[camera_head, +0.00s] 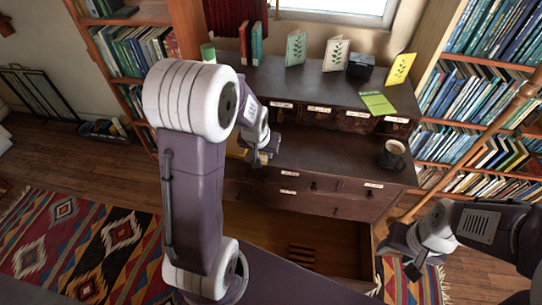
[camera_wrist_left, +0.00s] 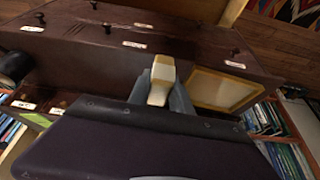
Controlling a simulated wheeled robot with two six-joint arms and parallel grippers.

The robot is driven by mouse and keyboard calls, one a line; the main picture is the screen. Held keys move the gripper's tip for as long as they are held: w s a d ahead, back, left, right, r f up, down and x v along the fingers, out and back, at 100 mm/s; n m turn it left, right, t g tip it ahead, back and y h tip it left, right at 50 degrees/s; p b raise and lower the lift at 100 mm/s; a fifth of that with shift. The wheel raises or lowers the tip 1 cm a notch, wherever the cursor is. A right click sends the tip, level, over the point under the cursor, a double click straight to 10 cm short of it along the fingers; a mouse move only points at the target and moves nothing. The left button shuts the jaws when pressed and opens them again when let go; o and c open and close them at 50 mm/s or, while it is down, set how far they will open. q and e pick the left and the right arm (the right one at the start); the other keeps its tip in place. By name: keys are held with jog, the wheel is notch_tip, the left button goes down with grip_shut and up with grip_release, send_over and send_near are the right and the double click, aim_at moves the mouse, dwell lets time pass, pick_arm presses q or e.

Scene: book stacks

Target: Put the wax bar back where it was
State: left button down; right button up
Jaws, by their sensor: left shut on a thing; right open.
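My left gripper (camera_head: 262,156) hangs over the left part of the dark cabinet's lower ledge (camera_head: 330,155). In the left wrist view its fingers (camera_wrist_left: 161,88) are shut on the wax bar (camera_wrist_left: 160,76), a small cream block with a yellowish end. The bar cannot be made out in the head view. A yellow-rimmed shallow tray (camera_wrist_left: 222,90) with a pale inside lies beside the bar in the left wrist view; a bit of yellow (camera_head: 236,147) shows left of the gripper in the head view. My right gripper (camera_head: 414,268) is open, low at the right, apart from the cabinet.
A dark mug (camera_head: 392,154) stands at the ledge's right end. Labelled small drawers (camera_head: 319,110) line its back. Cards, books and a black box (camera_head: 360,66) stand on the upper shelf. A lower drawer (camera_head: 335,238) is pulled out. The ledge's middle is clear.

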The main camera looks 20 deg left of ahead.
pick_arm(q)
jog(key=shift+n, duration=0.3)
jog(key=w+f, duration=0.3)
jog(key=w, duration=0.1)
jog(key=w+a+f, duration=0.1)
jog(key=w+f, duration=0.2)
jog(key=w, duration=0.2)
jog(key=w+a+f, duration=0.1)
jog(key=w+f, duration=0.2)
jog(key=w, duration=0.2)
jog(key=shift+b, duration=0.3)
jog(key=shift+f, duration=1.95)
jog(key=c, duration=1.2)
grip_release()
jog(key=shift+f+b, duration=0.15)
jog(key=shift+b, duration=0.15)
jog(key=shift+o, duration=0.2)
